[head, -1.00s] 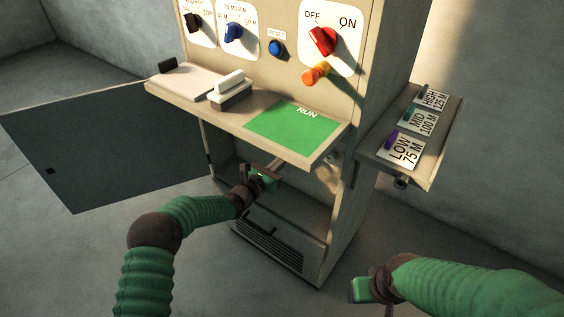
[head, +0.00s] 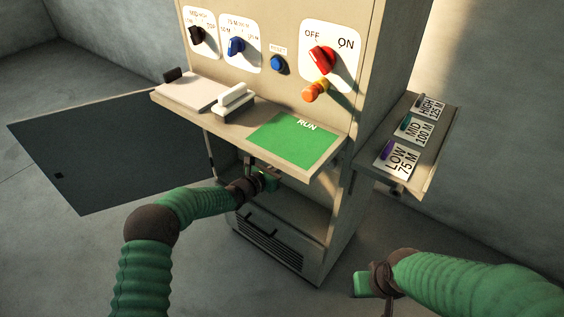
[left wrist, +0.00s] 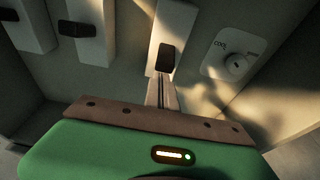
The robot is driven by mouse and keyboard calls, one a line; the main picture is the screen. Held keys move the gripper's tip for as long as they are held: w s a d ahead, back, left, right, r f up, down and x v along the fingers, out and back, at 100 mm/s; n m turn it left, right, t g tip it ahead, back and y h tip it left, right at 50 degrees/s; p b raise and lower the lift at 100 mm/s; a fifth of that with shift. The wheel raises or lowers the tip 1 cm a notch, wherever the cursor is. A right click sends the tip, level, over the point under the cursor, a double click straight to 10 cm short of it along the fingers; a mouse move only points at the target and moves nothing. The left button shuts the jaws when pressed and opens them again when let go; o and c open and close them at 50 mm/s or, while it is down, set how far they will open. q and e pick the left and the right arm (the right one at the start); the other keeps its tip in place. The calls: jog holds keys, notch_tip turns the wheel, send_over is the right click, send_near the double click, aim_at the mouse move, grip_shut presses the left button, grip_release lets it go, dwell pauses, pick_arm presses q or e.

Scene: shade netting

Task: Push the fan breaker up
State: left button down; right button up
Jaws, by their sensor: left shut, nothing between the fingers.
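In the left wrist view three white breakers with black toggles sit on the cabinet's inner back wall. My left gripper (left wrist: 162,92) is shut and empty, its fingertips at the lower part of the right-hand breaker (left wrist: 167,58), just below or touching its toggle; I cannot tell whether they touch. The other breakers, one in the middle (left wrist: 75,29) and one at the far left (left wrist: 9,15), are partly cut off. No breaker label is readable, so I cannot tell which is the fan's. In the head view my left gripper (head: 270,180) reaches under the shelf. My right gripper (head: 362,284) hangs at lower right.
A round dial (left wrist: 237,65) is right of the breakers. The shelf with a green RUN panel (head: 293,140) overhangs the opening. The open cabinet door (head: 95,150) stands left. A side shelf (head: 375,158) with labelled plates juts out right.

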pick_arm(q)
jog(key=r+p, duration=0.1)
jog(key=r+g+y+p, duration=0.1)
jog(key=shift+s+a+g+p, duration=0.1)
jog(key=shift+s+g+p, duration=0.05)
jog(key=shift+g+p, duration=0.15)
pick_arm(e)
jog(key=v, duration=0.3)
jog(key=shift+w+r, duration=0.3)
jog(key=shift+r, duration=0.15)
pick_arm(q)
jog(key=shift+r+p, duration=0.4)
jog(key=shift+r, duration=0.4)
pick_arm(e)
jog(key=shift+r, duration=0.3)
jog(key=shift+w, duration=0.1)
